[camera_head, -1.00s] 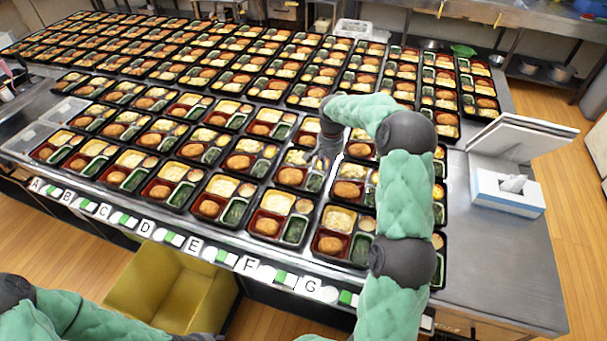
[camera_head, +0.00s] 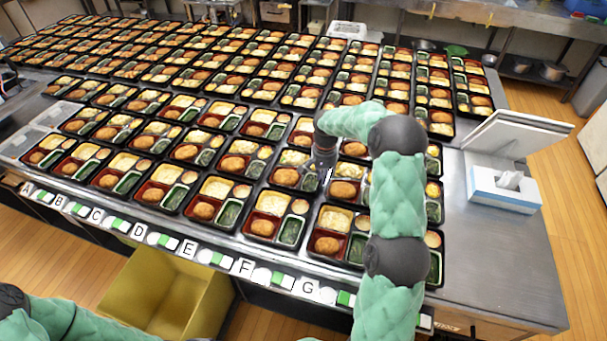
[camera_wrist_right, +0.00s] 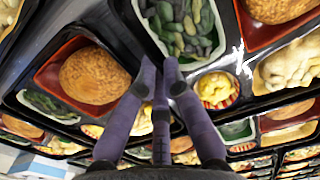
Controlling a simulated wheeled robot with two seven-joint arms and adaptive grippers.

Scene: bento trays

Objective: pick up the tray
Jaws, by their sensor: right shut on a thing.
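The tray (camera_head: 279,187) is a black bento box in the middle of the table, with a croquette, pale food and greens. My right gripper (camera_head: 324,174) reaches down at its right side, by the greens. In the right wrist view the fingers (camera_wrist_right: 161,72) are shut on the tray's rim (camera_wrist_right: 140,28), next to the greens compartment. The fingers partly hide that rim. A neighbouring tray with a croquette (camera_wrist_right: 95,75) is close on the left in that view. I cannot tell whether the held tray is off the table. My left gripper is not in view; only my left arm shows at lower left.
Many similar trays stand in tight rows around it, with narrow gaps. A tissue box (camera_head: 505,190) and a white panel (camera_head: 520,135) stand at the right. The table's right part (camera_head: 490,255) is bare. Lettered labels (camera_head: 245,267) line the front edge. A yellow bin (camera_head: 165,290) is below.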

